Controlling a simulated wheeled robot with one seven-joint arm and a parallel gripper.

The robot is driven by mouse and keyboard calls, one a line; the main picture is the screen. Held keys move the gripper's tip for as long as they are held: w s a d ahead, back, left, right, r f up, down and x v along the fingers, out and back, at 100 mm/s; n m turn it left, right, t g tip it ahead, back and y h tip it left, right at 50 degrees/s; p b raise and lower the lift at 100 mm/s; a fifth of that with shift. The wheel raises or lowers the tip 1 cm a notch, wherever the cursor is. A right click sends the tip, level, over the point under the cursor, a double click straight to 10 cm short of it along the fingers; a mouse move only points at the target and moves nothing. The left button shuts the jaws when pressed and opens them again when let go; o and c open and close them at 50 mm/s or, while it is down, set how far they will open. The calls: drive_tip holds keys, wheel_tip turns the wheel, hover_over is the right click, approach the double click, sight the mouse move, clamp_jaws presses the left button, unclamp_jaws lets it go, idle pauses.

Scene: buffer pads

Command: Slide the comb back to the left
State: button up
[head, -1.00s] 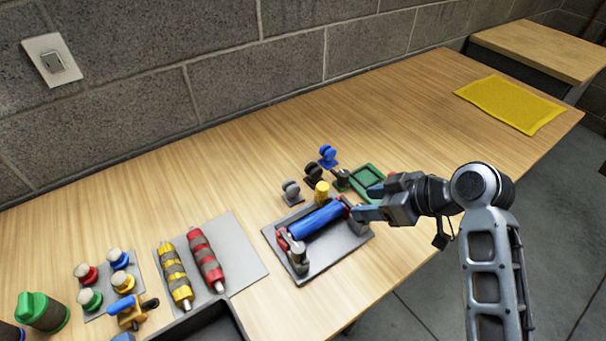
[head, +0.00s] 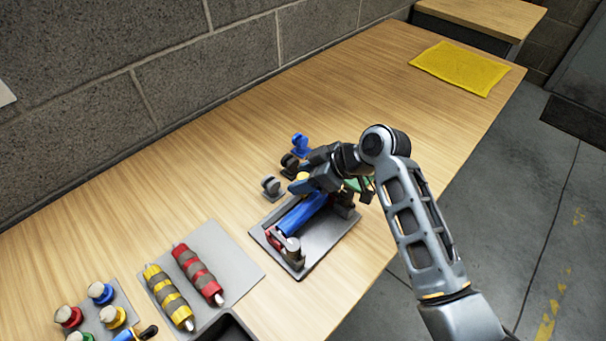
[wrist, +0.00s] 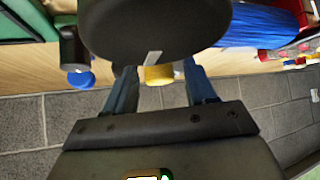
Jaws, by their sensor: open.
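The blue roller (head: 300,214) lies in a grey metal tray (head: 322,242), and it also shows in the wrist view (wrist: 258,26). A yellow knob (head: 300,186) stands behind the roller and is partly covered by my gripper (head: 306,181) in the head view. In the wrist view the yellow knob (wrist: 158,75) appears between the two open fingers of my gripper (wrist: 161,88). I cannot tell whether the fingers touch it. I cannot clearly make out the comb; it may be hidden behind the roller and my gripper.
Grey, black and blue (head: 300,144) small wheel pieces stand behind the tray. A plate (head: 232,252) with yellow and red striped rollers lies to the left. The table's right part is clear up to a yellow mat (head: 460,68).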

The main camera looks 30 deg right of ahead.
drive_tip(key=shift+w+a+f, duration=0.1)
drive_tip(key=shift+f, duration=0.05)
drive_tip(key=shift+c, duration=0.2)
clamp_jaws()
idle(0.3)
